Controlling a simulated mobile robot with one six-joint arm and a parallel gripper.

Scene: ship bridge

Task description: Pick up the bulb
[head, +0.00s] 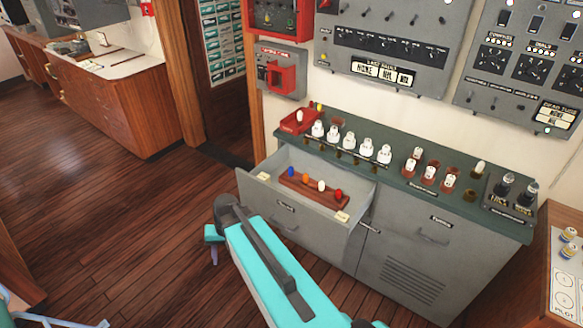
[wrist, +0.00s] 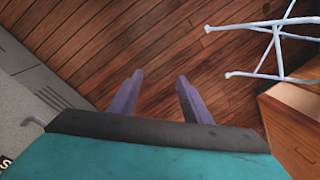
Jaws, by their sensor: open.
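Small coloured bulb-like pieces stand in a wooden rack (head: 308,194) inside an open drawer (head: 262,178): a blue one (head: 291,172), an orange one (head: 306,178), a white one (head: 321,186) and a red one (head: 338,195). Which is the task's bulb I cannot tell. My gripper (head: 213,248) is left of and below the drawer front, apart from it, over the floor. In the wrist view my gripper (wrist: 160,75) has its two fingers spread with only wooden floor between them. No bulb shows in the wrist view.
The grey cabinet's green top (head: 400,170) carries several white pieces (head: 350,143), a red tray (head: 299,122) and dark knobs (head: 506,184). Switch panels (head: 395,45) hang above. A light metal frame (wrist: 277,45) and a wooden cabinet (wrist: 290,125) are at right in the wrist view.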

